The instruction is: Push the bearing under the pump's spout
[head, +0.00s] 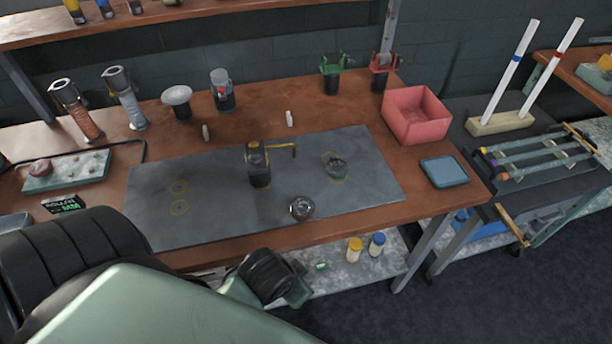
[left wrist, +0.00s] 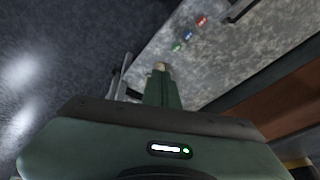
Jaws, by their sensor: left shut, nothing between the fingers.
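The pump (head: 259,166) stands upright on the grey mat, dark with a brass top. Its brass spout (head: 284,151) points right. A round dark metal ring, which looks like the bearing (head: 301,208), lies near the mat's front edge, in front of and right of the pump, apart from the spout. My left gripper (head: 298,293) is below and in front of the table's front edge, away from the bearing. In the left wrist view its fingers (left wrist: 161,70) are together and empty. My right gripper is not in view.
A pink bin (head: 415,115) and a blue tray (head: 443,172) stand right. The wooden table edge (head: 400,203) lies between my gripper and the mat. Small bottles (head: 355,250) stand on the lower shelf.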

